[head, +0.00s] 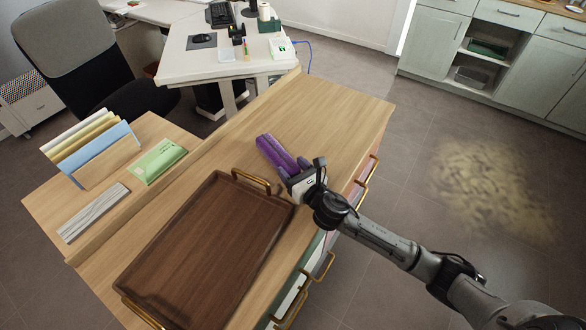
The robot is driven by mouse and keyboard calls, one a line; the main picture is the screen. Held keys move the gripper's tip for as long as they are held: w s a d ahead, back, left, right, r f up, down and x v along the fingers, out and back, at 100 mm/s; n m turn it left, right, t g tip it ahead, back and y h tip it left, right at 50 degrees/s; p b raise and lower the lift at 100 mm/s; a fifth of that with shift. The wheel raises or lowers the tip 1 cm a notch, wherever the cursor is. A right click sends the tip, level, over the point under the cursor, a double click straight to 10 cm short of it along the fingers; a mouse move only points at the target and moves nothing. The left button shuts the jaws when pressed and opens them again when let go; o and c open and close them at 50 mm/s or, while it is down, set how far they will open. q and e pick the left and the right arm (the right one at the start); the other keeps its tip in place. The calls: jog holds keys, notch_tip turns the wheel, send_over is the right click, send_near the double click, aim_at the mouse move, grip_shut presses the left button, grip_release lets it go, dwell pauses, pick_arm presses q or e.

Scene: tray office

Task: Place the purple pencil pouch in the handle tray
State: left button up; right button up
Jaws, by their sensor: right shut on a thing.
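The purple pencil pouch (271,149) is at the upper middle of the wooden cabinet top, beyond the tray's far end. My right gripper (295,172) is shut on its near end. I cannot tell whether the pouch touches the surface or is held just above it. The handle tray (205,245) is dark brown wood with brass handles at its far and near ends. It lies on the cabinet top to the lower left of the pouch, and it is empty. My left gripper does not show.
A lower wooden ledge on the left holds a file sorter (105,160), a green packet (159,161) and a grey striped item (93,212). The cabinet top (330,110) is clear at the far right. A white desk (222,62) stands behind.

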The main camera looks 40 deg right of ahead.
jog(key=o, duration=1)
jog(key=shift+f, duration=0.1)
jog(key=s, duration=0.3)
jog(key=s+p, duration=0.1)
jog(key=s, duration=0.2)
jog(key=s+p, duration=0.1)
jog(key=s, duration=0.3)
jog(key=shift+a, duration=0.25)
jog(key=shift+o, duration=0.4)
jog(key=shift+s+p, duration=0.4)
jog(key=shift+s, duration=0.65)
